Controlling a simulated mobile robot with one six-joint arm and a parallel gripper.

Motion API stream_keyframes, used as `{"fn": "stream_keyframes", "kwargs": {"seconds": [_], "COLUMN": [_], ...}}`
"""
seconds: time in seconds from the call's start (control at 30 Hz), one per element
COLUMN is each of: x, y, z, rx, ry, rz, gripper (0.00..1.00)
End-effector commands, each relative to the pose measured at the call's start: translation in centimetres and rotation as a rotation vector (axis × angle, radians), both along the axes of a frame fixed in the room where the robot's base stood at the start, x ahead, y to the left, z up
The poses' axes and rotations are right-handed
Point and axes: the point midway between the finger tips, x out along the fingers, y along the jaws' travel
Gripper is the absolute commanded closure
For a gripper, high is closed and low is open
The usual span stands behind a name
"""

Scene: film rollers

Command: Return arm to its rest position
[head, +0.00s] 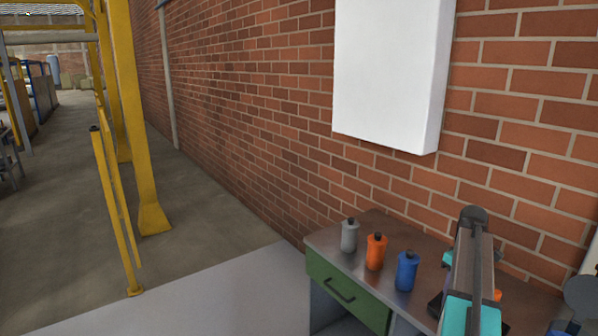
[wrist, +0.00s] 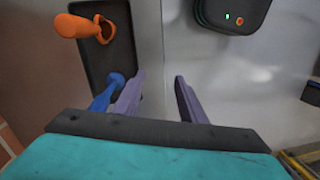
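My gripper (wrist: 158,76) shows in the wrist view with its two purple fingers apart and nothing between them. It is over a grey metallic surface (wrist: 222,75). A dark tray (wrist: 120,58) is to the left, with an orange roller-like piece (wrist: 78,27) reaching over it. A blue piece (wrist: 103,95) is at the tray, partly hidden by the left finger. In the head view my arm extends over the right part of the desk (head: 340,236), and my fingers cannot be made out there.
Grey (head: 349,237), orange (head: 376,253) and blue (head: 405,272) bottles stand on the desk, left of my arm. A white wall box (head: 385,75) hangs above. A black device (wrist: 233,14) with small lights is in the wrist view.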

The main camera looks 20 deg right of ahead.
Motion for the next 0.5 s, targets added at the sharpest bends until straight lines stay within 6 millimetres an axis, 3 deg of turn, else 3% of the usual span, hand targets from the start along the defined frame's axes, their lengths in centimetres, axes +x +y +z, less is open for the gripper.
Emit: {"fn": "stream_keyframes", "kwargs": {"seconds": [0.03, 0.2, 0.5], "x": [1.0, 3.1, 4.6], "y": [1.8, 7.3, 16.9], "z": [-1.8, -6.8, -15.2], "rx": [0.018, 0.069, 0.137], "ry": [0.017, 0.072, 0.163], "rz": [0.029, 0.111, 0.241], "gripper": [0.63, 0.63, 0.63]}}
